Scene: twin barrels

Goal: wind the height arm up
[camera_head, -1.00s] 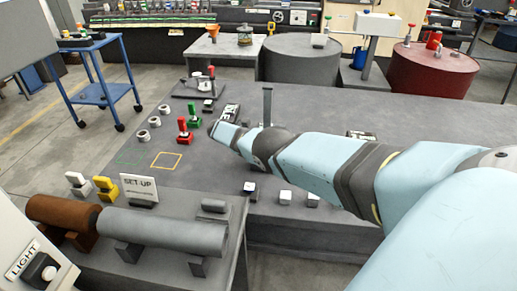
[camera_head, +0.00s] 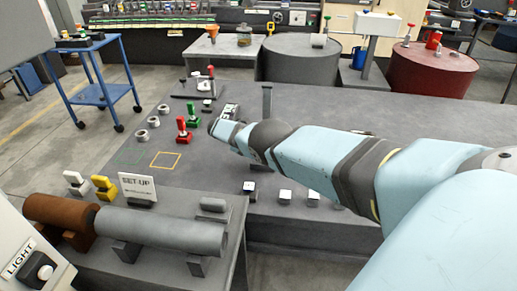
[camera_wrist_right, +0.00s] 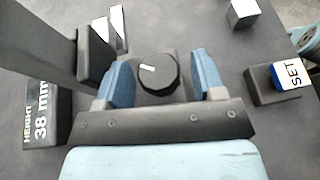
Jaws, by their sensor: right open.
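A black round knob (camera_wrist_right: 157,74) with a white pointer mark sits between the two blue fingers of my right gripper (camera_wrist_right: 163,78) in the right wrist view. The fingers are open, one on each side of it; I cannot tell if they touch it. A black plate reading "HEIGHT 38 mm" (camera_wrist_right: 40,118) stands to the left. A dark grey bar (camera_wrist_right: 38,40) slants across the upper left. My left gripper is not in view.
A block with a blue and white "SET" button (camera_wrist_right: 290,76) lies right of the gripper. In the head view, red (camera_head: 183,135) and green (camera_head: 193,118) handles and a "SET UP" sign (camera_head: 137,186) stand to the left. Barrels (camera_head: 300,62) stand behind the table.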

